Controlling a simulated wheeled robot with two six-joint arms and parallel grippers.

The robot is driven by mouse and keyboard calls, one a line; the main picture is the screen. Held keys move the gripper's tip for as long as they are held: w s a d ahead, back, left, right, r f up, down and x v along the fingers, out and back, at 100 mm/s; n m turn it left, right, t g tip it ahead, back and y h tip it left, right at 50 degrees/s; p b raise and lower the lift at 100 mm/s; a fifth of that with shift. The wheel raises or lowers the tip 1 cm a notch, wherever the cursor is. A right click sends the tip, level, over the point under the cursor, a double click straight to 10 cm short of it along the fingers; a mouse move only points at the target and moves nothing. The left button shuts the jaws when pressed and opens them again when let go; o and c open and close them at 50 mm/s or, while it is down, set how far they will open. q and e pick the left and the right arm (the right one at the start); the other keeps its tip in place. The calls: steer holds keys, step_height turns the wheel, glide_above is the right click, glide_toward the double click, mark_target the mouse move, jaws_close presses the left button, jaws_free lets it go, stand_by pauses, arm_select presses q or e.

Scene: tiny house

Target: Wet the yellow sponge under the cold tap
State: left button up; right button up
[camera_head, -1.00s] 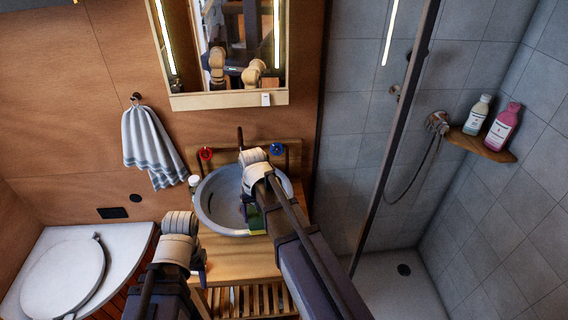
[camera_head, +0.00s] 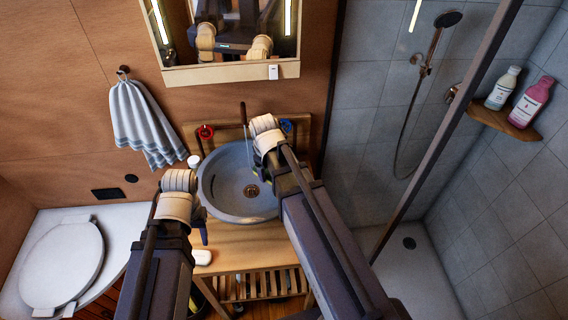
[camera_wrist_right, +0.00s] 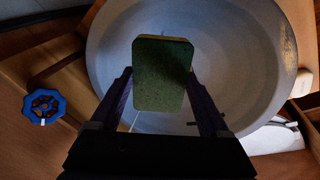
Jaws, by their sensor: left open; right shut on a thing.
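The yellow sponge (camera_wrist_right: 163,75), with a dark green face and thin yellow edge, is between the fingers of my right gripper (camera_wrist_right: 160,95), which is shut on it. In the right wrist view it is over the grey round basin (camera_wrist_right: 235,40). In the head view my right wrist mostly hides the sponge, at the right side of the basin (camera_head: 222,190). The blue tap handle (camera_head: 286,126) is right of the dark thin spout (camera_head: 243,115); it also shows in the right wrist view (camera_wrist_right: 44,106). My left gripper (camera_head: 200,230) is open and empty, left of the basin's front.
A red tap handle (camera_head: 205,132) is left of the spout. A white soap bar (camera_head: 202,257) lies on the wooden counter (camera_head: 245,245). A small white-capped bottle (camera_head: 194,161) stands at the basin's left rim. The mirror cabinet (camera_head: 230,74) is above; a shower is right.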

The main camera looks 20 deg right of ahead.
steer(key=d+n+t, duration=0.1)
steer(key=n, duration=0.1)
steer(key=d+n+t+y, duration=0.1)
steer(key=d+n, duration=0.1)
steer(key=n, duration=0.1)
steer(key=shift+s+r+b, duration=0.1)
steer(key=shift+s+b, duration=0.05)
steer(key=shift+b, duration=0.2)
steer(key=n, duration=0.1)
steer(key=d+n+y, duration=0.1)
steer(key=d+n+t+y, duration=0.1)
steer(key=shift+r+n, duration=0.25)
steer(key=shift+n, duration=0.15)
steer(key=w+a+f+b, duration=0.1)
steer(key=w+a, duration=0.1)
steer(key=w, duration=0.4)
steer(key=w+a+f+b, duration=0.1)
steer(key=w+a+b, duration=0.1)
steer(key=w, duration=0.5)
steer(key=shift+w+a+f, duration=0.15)
steer(key=shift+w+f, duration=0.05)
steer(key=shift+f, duration=0.2)
steer(key=s+a, duration=0.3)
steer(key=s, duration=0.4)
steer(key=shift+s, duration=0.2)
stand_by(0.4)
steer(key=shift+s+r, duration=0.1)
stand_by(1.2)
